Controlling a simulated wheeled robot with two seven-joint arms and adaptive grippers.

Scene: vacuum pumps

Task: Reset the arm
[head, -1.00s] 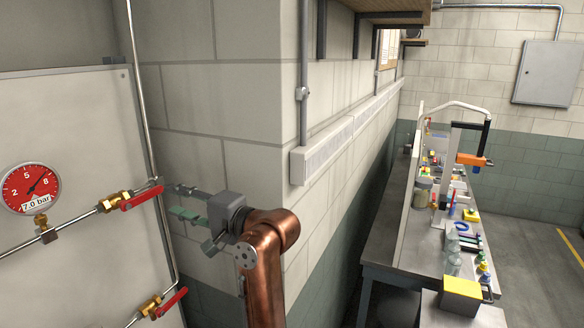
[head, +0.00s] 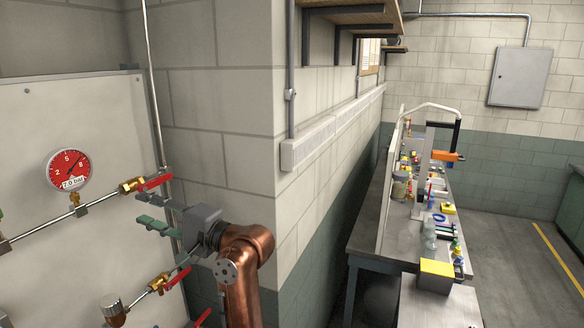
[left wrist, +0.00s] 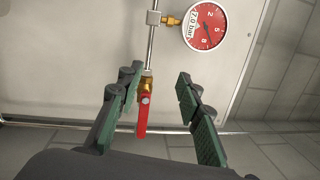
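My left arm is copper coloured and rises at the lower middle of the head view. Its left gripper (head: 151,215) points left toward the pipe panel. In the head view this upper red handle (head: 154,182) is just above the gripper. My right gripper is not in view.
A pressure gauge (head: 69,170) reading about 7.0 bar is on the panel (head: 60,115). A lower red-handled valve (head: 177,278) sits below the gripper. A wall corner stands close behind my arm. A cluttered workbench (head: 365,235) runs along the right, with open floor beyond it.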

